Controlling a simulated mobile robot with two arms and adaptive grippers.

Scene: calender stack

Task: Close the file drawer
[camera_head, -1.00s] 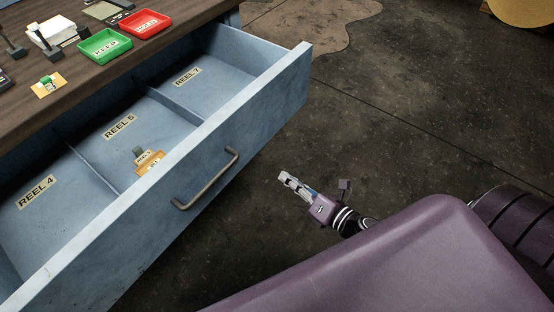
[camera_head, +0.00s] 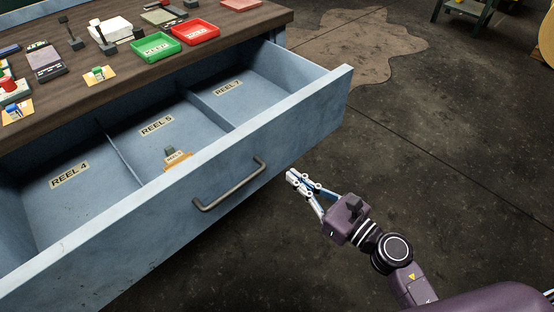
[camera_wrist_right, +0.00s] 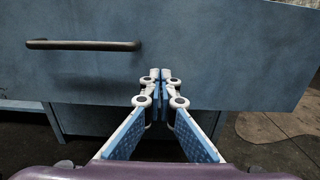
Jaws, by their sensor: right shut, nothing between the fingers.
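The blue file drawer (camera_head: 300,125) stands pulled out from the desk in the head view. Its compartments carry labels REEL 4, REEL 5 and REEL 7. An orange-tagged item (camera_head: 177,160) lies in the REEL 5 compartment. A grey bar handle (camera_head: 231,186) is on the drawer front. My right gripper (camera_head: 292,176) is shut and empty, in front of the drawer to the right of the handle. In the right wrist view its fingertips (camera_wrist_right: 160,76) point at the drawer front (camera_wrist_right: 215,50), with the handle (camera_wrist_right: 83,45) to the left. Whether they touch it I cannot tell. My left gripper is out of view.
The wooden desktop (camera_head: 130,92) above the drawer holds a green tray (camera_head: 157,46), a red tray (camera_head: 195,32) and several small items. A stand (camera_head: 468,12) is at the far right.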

